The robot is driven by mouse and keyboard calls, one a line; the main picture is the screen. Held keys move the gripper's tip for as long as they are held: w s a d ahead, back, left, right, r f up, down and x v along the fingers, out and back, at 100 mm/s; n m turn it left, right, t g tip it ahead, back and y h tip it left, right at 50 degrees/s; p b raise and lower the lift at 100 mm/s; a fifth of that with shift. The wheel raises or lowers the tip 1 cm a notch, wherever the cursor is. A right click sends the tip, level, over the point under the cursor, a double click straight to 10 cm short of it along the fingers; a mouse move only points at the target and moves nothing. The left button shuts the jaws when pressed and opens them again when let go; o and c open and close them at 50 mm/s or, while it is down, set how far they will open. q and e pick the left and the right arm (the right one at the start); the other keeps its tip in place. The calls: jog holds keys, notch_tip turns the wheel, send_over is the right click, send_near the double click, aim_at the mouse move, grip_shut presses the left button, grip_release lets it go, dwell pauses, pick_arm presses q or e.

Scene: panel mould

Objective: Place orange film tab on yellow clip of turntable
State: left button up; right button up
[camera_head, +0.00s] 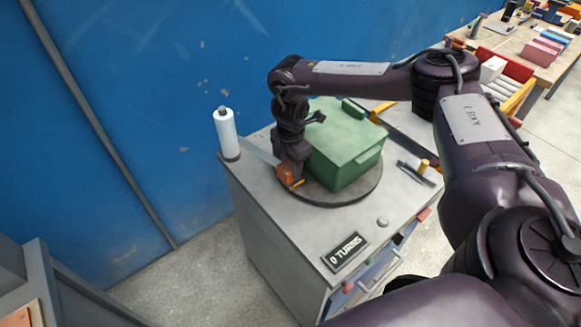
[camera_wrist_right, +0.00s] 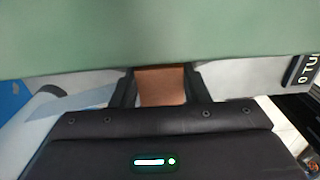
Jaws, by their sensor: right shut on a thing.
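My right gripper (camera_head: 290,174) reaches down at the left front of the green box and is shut on the orange film tab (camera_head: 285,172). In the right wrist view the tab (camera_wrist_right: 161,86) sits between the two dark fingers, its upper edge against the green surface. The dark round turntable (camera_head: 335,198) carries the green box (camera_head: 345,150). A small yellow-orange piece (camera_head: 298,183), possibly the yellow clip, shows at the tab's lower right, by the turntable's edge. I cannot tell whether the tab touches it. My left gripper is not in view.
A white roll on a stand (camera_head: 227,135) is at the cabinet's back left corner. A "0 TURNS" sign (camera_head: 346,252) and a small grey knob (camera_head: 382,222) are at the front. A dark tool with an orange cylinder (camera_head: 422,168) lies right. A blue wall (camera_head: 150,100) stands behind.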

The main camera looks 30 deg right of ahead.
jog(key=shift+f, duration=0.8)
jog(key=o, duration=1.1)
